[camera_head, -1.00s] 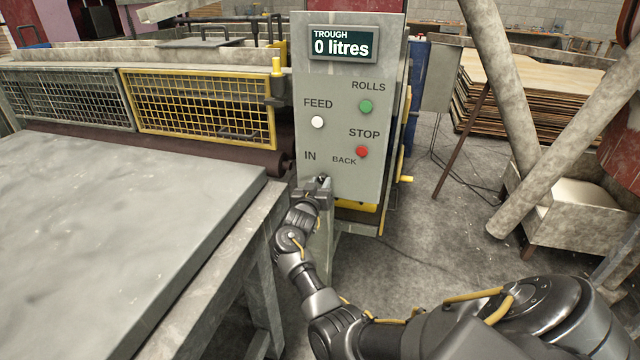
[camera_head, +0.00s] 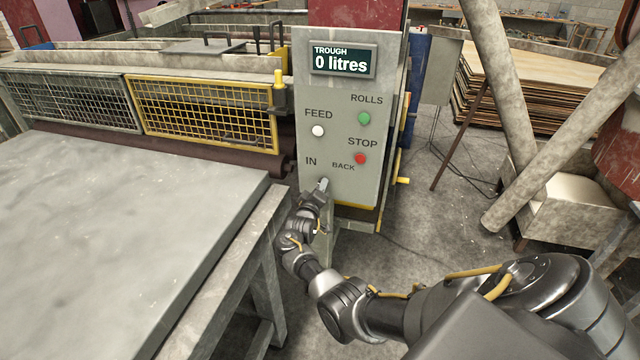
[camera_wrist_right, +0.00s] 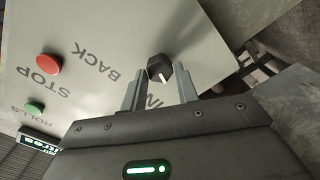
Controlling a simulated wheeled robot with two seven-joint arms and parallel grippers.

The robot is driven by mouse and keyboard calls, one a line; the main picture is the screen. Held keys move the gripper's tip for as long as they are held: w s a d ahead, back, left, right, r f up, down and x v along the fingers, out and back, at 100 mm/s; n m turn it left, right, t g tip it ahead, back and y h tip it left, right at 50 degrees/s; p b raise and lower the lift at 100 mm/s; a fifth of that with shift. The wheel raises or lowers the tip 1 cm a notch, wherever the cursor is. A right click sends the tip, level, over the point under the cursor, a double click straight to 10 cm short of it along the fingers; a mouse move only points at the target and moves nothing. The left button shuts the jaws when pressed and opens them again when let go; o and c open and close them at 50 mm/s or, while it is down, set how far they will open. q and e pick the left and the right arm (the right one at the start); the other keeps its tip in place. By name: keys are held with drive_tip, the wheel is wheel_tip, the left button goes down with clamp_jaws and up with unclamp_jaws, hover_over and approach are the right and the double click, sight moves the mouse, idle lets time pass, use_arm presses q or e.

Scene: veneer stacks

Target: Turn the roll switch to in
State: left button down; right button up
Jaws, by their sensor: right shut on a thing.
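The roll switch is a dark knob with a white pointer mark (camera_wrist_right: 159,67) on the grey control panel (camera_head: 338,110). In the right wrist view it sits between my two fingertips, and its pointer mark faces roughly toward the word IN, not toward BACK. My right gripper (camera_wrist_right: 158,82) is shut on this knob. In the head view my right gripper (camera_head: 322,186) is at the panel's lower edge, below the words IN and BACK, and mostly hides the knob. My left gripper is not in view.
Above the knob are a red STOP button (camera_head: 360,158), a green ROLLS button (camera_head: 364,118) and a white FEED button (camera_head: 318,131). The display (camera_head: 342,60) reads 0 litres. A grey-topped table (camera_head: 120,230) stands at left, close to my right forearm.

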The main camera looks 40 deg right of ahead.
drive_tip(key=shift+n+p, duration=0.8)
drive_tip(key=shift+n, duration=1)
drive_tip(key=shift+f, duration=0.1)
drive_tip(key=o, duration=1)
drive_tip(key=p+v, duration=0.1)
drive_tip(key=v, duration=1)
drive_tip(key=shift+w, duration=0.1)
